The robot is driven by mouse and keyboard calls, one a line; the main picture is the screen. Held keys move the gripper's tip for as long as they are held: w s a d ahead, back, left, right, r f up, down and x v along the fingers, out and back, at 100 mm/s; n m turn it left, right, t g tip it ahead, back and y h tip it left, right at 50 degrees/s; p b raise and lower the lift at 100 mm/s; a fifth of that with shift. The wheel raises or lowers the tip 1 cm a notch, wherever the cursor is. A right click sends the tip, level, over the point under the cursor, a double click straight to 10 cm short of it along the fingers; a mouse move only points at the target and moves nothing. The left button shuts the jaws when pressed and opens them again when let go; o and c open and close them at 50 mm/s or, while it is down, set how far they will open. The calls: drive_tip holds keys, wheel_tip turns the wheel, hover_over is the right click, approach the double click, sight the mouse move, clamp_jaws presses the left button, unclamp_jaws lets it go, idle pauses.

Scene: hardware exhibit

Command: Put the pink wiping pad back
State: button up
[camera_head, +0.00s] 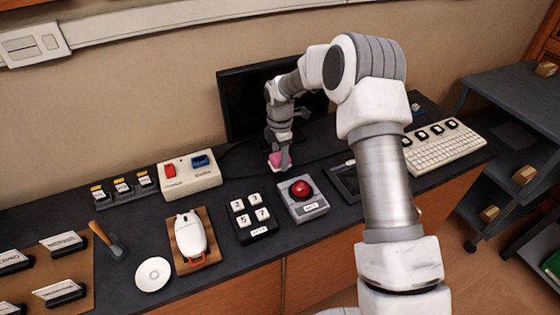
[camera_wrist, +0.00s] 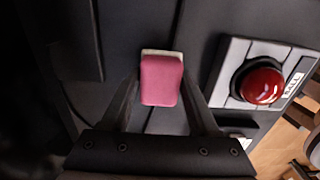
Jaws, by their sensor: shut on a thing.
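The pink wiping pad (camera_head: 276,160) shows at my gripper in the head view, over the dark counter near the foot of the black monitor. In the wrist view the pink wiping pad (camera_wrist: 161,80) sits between the two fingers, with a pale strip along its far edge. My gripper (camera_wrist: 162,95) is shut on the pad. In the head view my gripper (camera_head: 279,164) is partly hidden by its own wrist. I cannot tell whether the pad touches the counter.
A grey box with a red button (camera_head: 301,189) stands close to the gripper. A keypad (camera_head: 251,217), a white mouse on a wooden board (camera_head: 190,236) and a beige box (camera_head: 189,180) stand to the left. The black monitor (camera_head: 243,97) is behind. A keyboard (camera_head: 443,149) lies at the right.

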drive_tip(key=shift+f, duration=0.75)
drive_tip(key=shift+f, duration=0.1)
drive_tip(key=o, duration=1.3)
